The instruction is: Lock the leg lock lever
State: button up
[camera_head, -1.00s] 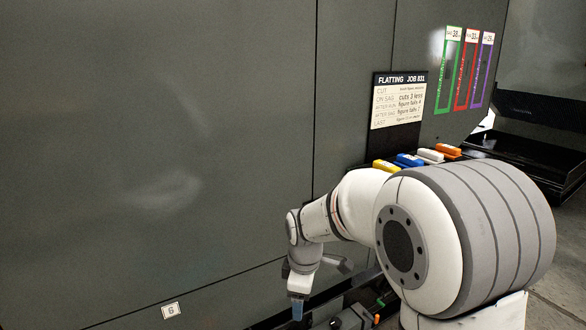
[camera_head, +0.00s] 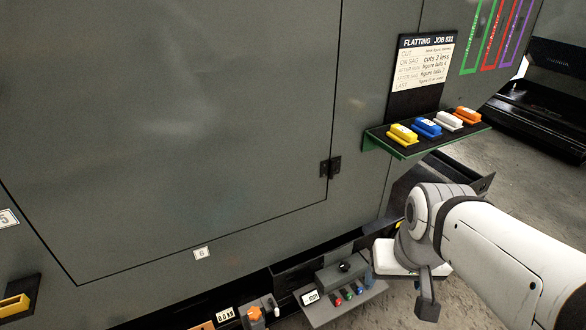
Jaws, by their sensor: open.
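I cannot make out for certain which part is the leg lock lever. An orange knob (camera_head: 254,313) on a small grey fitting shows at the bottom edge, low in front of the grey enclosure. A yellow handle (camera_head: 15,304) in a dark recess shows at the lower left. My gripper (camera_head: 369,278) is at the lower right, tilted down, beside a small control box and apart from the knob and the handle. It is open; its fingertips are small and partly hidden, and I see nothing held in it.
The control box (camera_head: 343,287) has a dark knob, coloured buttons and a display. A green-edged shelf (camera_head: 404,151) carries yellow, blue, white and orange blocks under a job sign (camera_head: 424,65). The large grey panel (camera_head: 180,130) fills the left.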

aim_at(276, 310)
jog(key=z, duration=0.1)
jog(key=k, duration=0.95)
jog(key=u, duration=0.65)
jog(key=i, duration=1)
